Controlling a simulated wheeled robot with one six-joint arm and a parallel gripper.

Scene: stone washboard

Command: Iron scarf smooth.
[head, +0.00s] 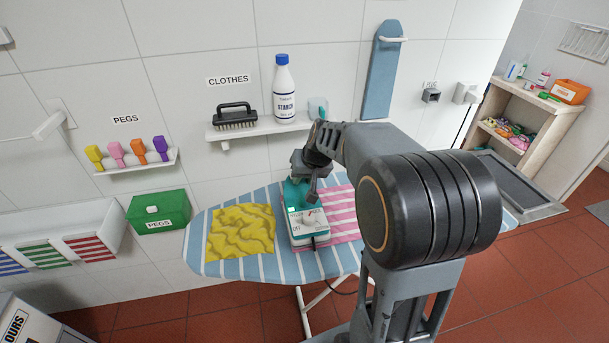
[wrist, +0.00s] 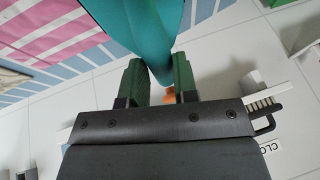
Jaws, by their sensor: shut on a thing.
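A yellow cloth (head: 240,233) with wavy wrinkles lies on the left part of the blue-and-white striped ironing board (head: 205,225). A pink-and-white striped cloth (head: 342,210) lies flat to its right, partly behind my arm; it also shows in the wrist view (wrist: 55,35). I cannot tell which one is the scarf. The teal and white iron (head: 306,232) is on the board between the two cloths, over the pink cloth's left edge. Its dial has an OFF mark. My gripper (head: 304,178) is shut on the iron's teal handle, which shows between the green fingers in the wrist view (wrist: 157,68).
A wall shelf (head: 262,130) above the board holds a brush (head: 235,116), a starch bottle (head: 284,90) and a clear cup (head: 317,107). A green pegs box (head: 157,211) stands left of the board. The iron's cord (head: 340,291) hangs at the board's front.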

